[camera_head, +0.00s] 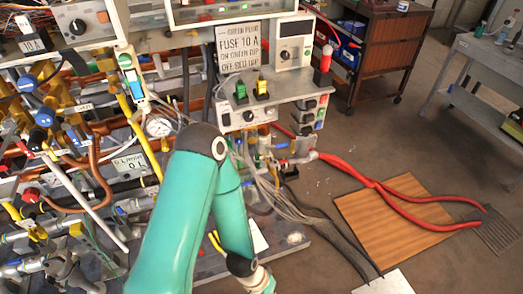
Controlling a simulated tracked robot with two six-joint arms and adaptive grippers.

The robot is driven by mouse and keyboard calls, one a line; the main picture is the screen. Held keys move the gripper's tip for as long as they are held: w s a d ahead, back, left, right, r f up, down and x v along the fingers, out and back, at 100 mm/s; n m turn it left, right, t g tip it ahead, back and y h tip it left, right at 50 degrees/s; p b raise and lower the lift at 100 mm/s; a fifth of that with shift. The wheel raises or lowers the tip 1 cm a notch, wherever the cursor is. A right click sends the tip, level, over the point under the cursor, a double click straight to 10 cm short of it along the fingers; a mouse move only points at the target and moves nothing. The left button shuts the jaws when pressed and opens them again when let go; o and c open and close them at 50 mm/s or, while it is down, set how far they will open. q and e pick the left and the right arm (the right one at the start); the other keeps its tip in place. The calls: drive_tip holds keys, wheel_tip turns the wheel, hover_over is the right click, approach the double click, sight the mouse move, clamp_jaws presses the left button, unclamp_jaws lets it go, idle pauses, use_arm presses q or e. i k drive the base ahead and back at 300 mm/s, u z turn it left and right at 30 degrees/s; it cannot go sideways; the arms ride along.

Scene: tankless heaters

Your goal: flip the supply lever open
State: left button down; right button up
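Several levers and valves show on the pipework at the left, and I cannot tell which is the supply lever. A long white lever (85,203) slants across the lower left pipes. A yellow lever (145,143) slants beside the gauge, and a red handle (31,195) sits at the far left. A teal arm of mine rises from the bottom, bends at its elbow and comes back down, covering part of the lower pipework. Its wrist is cut off by the bottom edge, so no gripper fingers show. My other arm is not in view.
A panel with a fuse sign (239,46) and a control box (275,98) stands at top centre. Grey cables (290,200) hang to the floor. A large red two-handled tool (400,193) lies over a brown board (385,235).

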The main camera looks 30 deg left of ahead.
sight(278, 146)
drive_tip(key=z, duration=0.05)
drive_tip(key=i, duration=1)
drive_tip(key=u, duration=0.1)
